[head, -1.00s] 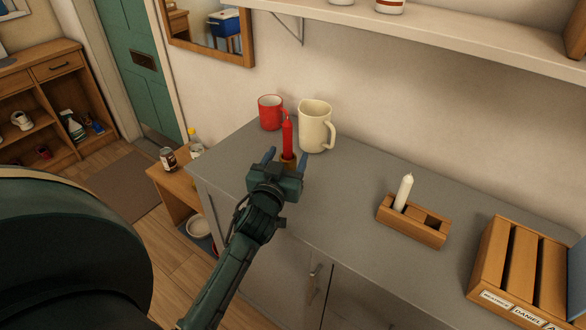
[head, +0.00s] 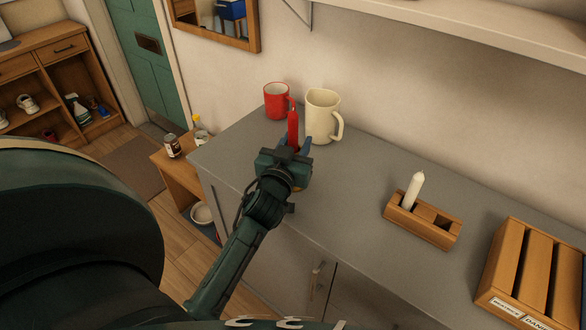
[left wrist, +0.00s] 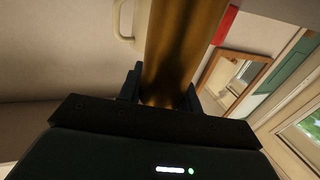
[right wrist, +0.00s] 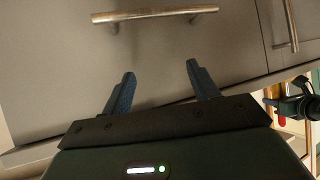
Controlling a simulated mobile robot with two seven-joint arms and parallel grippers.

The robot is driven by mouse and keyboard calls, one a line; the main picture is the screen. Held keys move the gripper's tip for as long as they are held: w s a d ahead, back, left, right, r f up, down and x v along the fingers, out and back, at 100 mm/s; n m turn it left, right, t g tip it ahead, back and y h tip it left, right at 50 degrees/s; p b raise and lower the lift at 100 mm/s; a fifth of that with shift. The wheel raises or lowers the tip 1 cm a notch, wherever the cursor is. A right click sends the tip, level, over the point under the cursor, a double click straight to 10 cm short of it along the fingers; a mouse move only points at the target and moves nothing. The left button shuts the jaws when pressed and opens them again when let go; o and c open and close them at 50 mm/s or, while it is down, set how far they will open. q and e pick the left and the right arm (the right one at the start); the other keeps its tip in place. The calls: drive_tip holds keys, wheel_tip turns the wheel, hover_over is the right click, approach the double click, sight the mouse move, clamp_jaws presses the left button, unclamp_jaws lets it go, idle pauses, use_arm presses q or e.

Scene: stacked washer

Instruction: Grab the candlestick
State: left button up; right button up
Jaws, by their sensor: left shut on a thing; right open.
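The candlestick is a brass holder with a red candle (head: 293,130) upright in it. In the head view the gripper hides most of the holder. My left gripper (head: 291,149) is at the candlestick, above the grey counter, with its fingers on either side. In the left wrist view the brass holder (left wrist: 184,45) fills the space between the fingers, and the gripper is shut on it. I cannot tell whether the holder touches the counter. My right gripper (right wrist: 160,74) is open and empty in front of a grey cabinet front.
A red mug (head: 276,102) and a cream pitcher (head: 321,118) stand close behind the candlestick. A wooden block (head: 421,222) holding a white candle (head: 412,190) is to the right, near a slatted wooden box (head: 535,275). A bar handle (right wrist: 155,14) is ahead of my right gripper.

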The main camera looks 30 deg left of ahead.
use_arm(q)
drive_tip(key=shift+r, duration=0.1)
clamp_jaws()
